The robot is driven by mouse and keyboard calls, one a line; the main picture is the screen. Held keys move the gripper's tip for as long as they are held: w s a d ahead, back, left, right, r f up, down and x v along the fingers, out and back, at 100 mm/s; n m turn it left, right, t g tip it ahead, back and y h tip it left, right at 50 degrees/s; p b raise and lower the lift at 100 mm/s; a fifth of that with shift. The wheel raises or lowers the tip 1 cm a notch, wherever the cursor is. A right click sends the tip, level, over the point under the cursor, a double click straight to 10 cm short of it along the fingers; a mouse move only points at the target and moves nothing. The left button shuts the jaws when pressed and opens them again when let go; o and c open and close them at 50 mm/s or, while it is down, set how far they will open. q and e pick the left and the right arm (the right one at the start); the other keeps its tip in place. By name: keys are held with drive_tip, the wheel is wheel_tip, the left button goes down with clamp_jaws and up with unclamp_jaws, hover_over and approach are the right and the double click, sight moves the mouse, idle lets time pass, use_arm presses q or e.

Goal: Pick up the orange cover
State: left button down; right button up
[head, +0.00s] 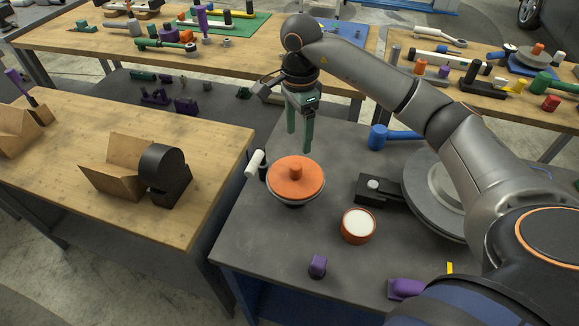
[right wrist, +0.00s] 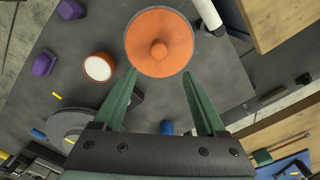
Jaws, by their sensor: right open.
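The orange cover (head: 296,178) is a round disc with a small knob on top, resting on a dark round base on the grey table. In the right wrist view the orange cover (right wrist: 159,44) lies at the top middle, beyond the fingertips. My right gripper (head: 298,142) hangs fingers-down above and just behind the cover, apart from it. Its green fingers (right wrist: 163,76) are spread wide with nothing between them. My left gripper is not in view.
An orange-rimmed white cup (head: 358,226), a purple block (head: 317,266), a blue hammer-like tool (head: 378,137) and a large grey disc (head: 431,191) share the table. A wooden table (head: 110,206) with a black part (head: 166,174) is left.

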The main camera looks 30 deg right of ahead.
hover_over(296, 165)
drive_tip(key=f, duration=0.4)
drive_tip(key=shift+s+d+f, duration=0.15)
drive_tip(key=shift+d+f, duration=0.1)
drive_tip(key=shift+a+f+p, duration=0.15)
drive_tip(key=shift+f+p, duration=0.3)
drive_tip(key=shift+f, duration=1.1)
drive_tip(key=shift+a+f+p, duration=0.1)
drive_tip(key=shift+f+p, duration=0.35)
drive_tip(key=shift+f, duration=1.1)
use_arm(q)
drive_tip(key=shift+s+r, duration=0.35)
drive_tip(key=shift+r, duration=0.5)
use_arm(e)
clamp_jaws()
